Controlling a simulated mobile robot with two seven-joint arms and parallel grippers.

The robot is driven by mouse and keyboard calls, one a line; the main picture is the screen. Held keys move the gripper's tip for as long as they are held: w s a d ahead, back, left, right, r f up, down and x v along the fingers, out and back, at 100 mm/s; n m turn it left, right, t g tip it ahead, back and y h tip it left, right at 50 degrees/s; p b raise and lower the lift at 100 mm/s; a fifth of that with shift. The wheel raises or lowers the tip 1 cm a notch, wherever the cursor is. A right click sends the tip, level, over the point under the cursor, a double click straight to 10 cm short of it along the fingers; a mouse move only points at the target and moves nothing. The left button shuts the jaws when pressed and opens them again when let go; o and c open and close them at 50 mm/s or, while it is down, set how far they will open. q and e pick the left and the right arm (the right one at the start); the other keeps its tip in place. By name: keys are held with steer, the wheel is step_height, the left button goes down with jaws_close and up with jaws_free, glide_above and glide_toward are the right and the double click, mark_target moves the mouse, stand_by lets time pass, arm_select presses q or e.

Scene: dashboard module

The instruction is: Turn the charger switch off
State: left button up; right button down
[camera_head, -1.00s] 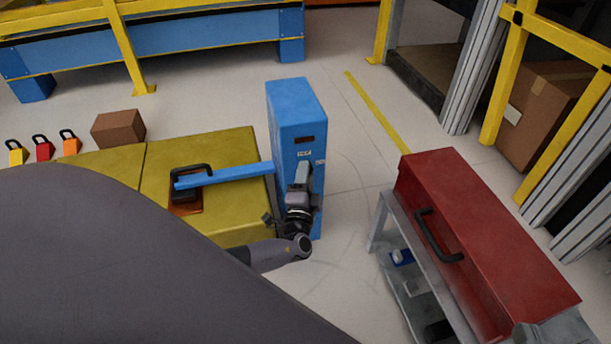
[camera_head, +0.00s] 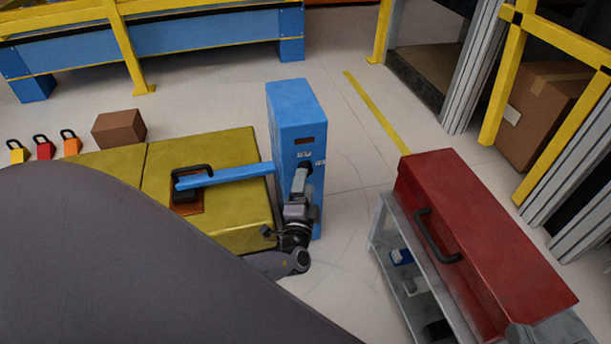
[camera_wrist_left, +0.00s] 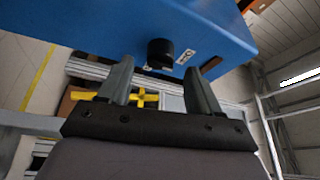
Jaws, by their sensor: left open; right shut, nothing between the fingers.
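The charger is a tall blue box (camera_head: 295,110) standing upright beside a yellow block. Its black switch knob (camera_head: 306,167) is on the front face and shows in the left wrist view (camera_wrist_left: 160,52) next to a small white label. My left gripper (camera_head: 301,175) is at that face, open, with its fingers pointing at the knob. In the left wrist view the knob appears between the two fingertips (camera_wrist_left: 158,68), with no clear contact. My right gripper (camera_head: 525,335) shows only as a grey part at the bottom right edge, shut and empty.
A blue bar (camera_head: 225,176) runs from the charger to a black handle on the yellow block (camera_head: 235,145). A red box (camera_head: 485,240) lies on a grey cart at right. A brown box (camera_head: 118,129) and several padlocks stand at left. Floor between charger and cart is clear.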

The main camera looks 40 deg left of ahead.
arm_select(q)
steer(key=shift+v, duration=2.05)
